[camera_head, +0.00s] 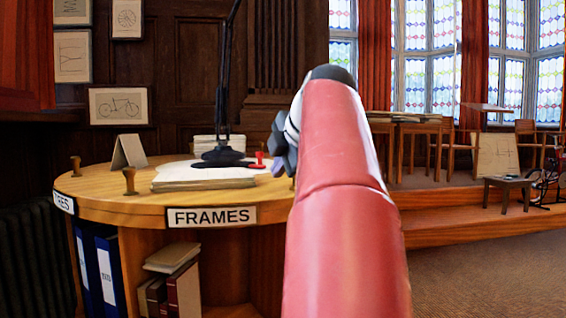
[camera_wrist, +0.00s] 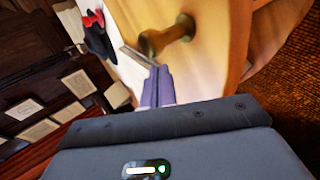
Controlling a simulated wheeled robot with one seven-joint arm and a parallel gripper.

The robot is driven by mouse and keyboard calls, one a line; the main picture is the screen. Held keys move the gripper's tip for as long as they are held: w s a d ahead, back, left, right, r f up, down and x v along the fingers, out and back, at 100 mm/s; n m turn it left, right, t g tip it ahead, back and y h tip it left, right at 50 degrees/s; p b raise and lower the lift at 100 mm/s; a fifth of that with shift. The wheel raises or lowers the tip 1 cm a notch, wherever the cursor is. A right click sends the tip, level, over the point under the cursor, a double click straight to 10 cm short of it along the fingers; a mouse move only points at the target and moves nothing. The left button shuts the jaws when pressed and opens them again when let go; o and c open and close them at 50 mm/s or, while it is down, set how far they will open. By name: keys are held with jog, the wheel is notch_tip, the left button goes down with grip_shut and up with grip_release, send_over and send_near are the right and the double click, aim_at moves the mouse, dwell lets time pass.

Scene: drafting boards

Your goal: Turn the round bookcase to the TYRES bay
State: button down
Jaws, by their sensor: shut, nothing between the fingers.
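The round bookcase (camera_head: 100,205) has a light wooden top with a FRAMES label (camera_head: 212,217) on its rim facing me. A label ending in "RES" (camera_head: 64,202) shows at the left edge, its first letters cut off by the curve. Turned wooden knobs stand on the rim, one front left (camera_head: 129,180) and one farther left (camera_head: 75,165). My gripper (camera_head: 279,165) is over the right part of the top, partly hidden by my red arm. In the wrist view its shut, empty fingers (camera_wrist: 158,84) are beside another knob (camera_wrist: 168,38); I cannot tell whether they touch.
On the top are a stack of papers (camera_head: 200,177), a black lamp (camera_head: 222,155), a red stamp (camera_head: 260,160) and a folded card (camera_head: 128,152). Blue binders (camera_head: 108,270) and books (camera_head: 182,285) fill the bays below. Carpet (camera_head: 480,270) lies open at right, before a raised step.

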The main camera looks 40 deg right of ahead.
jog(key=shift+f+b, duration=0.4)
jog(key=shift+f, duration=0.45)
